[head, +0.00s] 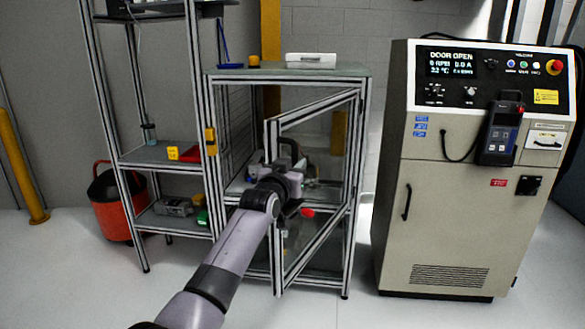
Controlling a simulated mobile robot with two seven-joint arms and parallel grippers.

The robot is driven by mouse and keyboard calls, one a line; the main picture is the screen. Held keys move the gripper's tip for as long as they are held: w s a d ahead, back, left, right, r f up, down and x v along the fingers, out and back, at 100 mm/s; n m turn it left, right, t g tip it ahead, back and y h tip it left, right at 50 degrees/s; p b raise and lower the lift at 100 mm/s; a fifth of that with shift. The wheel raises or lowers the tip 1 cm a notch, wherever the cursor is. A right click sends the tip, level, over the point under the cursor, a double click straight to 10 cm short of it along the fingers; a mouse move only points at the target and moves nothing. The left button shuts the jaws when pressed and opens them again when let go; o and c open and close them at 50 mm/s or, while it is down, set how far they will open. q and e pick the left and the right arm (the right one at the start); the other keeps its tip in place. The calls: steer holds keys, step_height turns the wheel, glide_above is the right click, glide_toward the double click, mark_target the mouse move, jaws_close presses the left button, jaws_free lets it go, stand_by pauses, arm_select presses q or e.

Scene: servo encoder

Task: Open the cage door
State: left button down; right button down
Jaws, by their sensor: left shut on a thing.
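The cage (207,110) is an aluminium-framed enclosure with mesh and clear panels, standing in the middle of the head view. Its framed door (318,108) stands ajar, with its left edge swung out toward me and its right edge at the cage's right post. My left gripper (290,178) is at the door's left edge, shut on the black door handle (289,143). My wrist hides the gripper's fingers and part of the handle. Equipment inside the cage is partly visible behind the door. My right gripper is out of view.
A beige control cabinet (454,215) stands to the right; its screen (451,64) reads "DOOR OPEN". A shelf rack (158,153) stands to the left, with a red bucket (108,205) behind it. The floor in front of the cage is clear.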

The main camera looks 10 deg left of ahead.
arm_select(q)
steer(key=shift+r, duration=0.1)
stand_by(0.4)
steer(key=c, duration=1.2)
jaws_free()
steer(key=shift+s, duration=0.15)
steer(key=shift+v, duration=3.45)
steer(key=shift+d, duration=0.1)
